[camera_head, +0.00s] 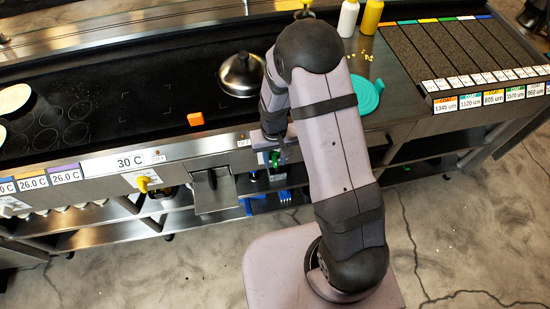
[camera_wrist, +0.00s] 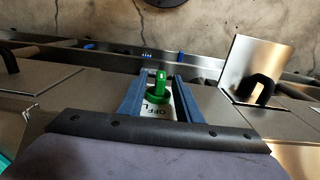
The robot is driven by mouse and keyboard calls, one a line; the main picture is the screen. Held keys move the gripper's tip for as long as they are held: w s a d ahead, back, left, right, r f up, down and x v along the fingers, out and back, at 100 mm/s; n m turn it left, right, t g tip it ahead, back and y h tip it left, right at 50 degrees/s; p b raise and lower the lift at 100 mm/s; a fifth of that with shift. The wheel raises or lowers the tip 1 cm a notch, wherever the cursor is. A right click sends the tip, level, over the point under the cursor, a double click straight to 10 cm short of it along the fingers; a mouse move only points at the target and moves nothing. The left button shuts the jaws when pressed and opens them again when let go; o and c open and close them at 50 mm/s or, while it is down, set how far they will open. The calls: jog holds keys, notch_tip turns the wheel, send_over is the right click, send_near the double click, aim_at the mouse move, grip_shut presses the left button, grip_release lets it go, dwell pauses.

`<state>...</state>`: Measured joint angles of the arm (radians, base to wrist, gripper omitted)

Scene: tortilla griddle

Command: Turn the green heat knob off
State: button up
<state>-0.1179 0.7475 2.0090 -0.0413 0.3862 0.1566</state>
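The green heat knob (camera_wrist: 158,92) sits on a pale plate with the letters OFF beside it in the wrist view. Its raised grip is roughly upright in that picture. My gripper (camera_wrist: 159,92) is open, with one blue finger on each side of the knob and a gap on both sides. In the head view the green knob (camera_head: 275,159) shows small at the front panel of the griddle. My gripper is at the knob there too, partly hidden by my own arm.
A yellow knob (camera_head: 143,184) is on the panel to the left, by a 30 C label (camera_head: 129,161).

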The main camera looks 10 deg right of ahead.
aim_at(275, 160)
jog(key=shift+r, duration=0.1)
jog(key=shift+r+b, duration=0.65)
jog(key=shift+r, duration=2.95)
jog(key=shift+s, duration=0.15)
jog(key=s+d+r+g, duration=0.1)
jog(key=s+r, duration=0.1)
jog(key=s, duration=0.6)
jog(key=s+d+r+g, duration=0.1)
jog(key=s+d+r, duration=0.1)
jog(key=s, duration=0.7)
jog(key=shift+w+d+r+t, duration=0.2)
jog(key=shift+w+r+t, duration=0.15)
jog(key=shift+r, duration=0.35)
jog(key=shift+w+d+r+t, duration=0.15)
jog(key=shift+w+r+t, duration=0.2)
jog(key=shift+r, duration=0.3)
jog(key=shift+w+d+r+t, duration=0.2)
jog(key=shift+w+r+t, duration=0.15)
jog(key=shift+r, duration=0.35)
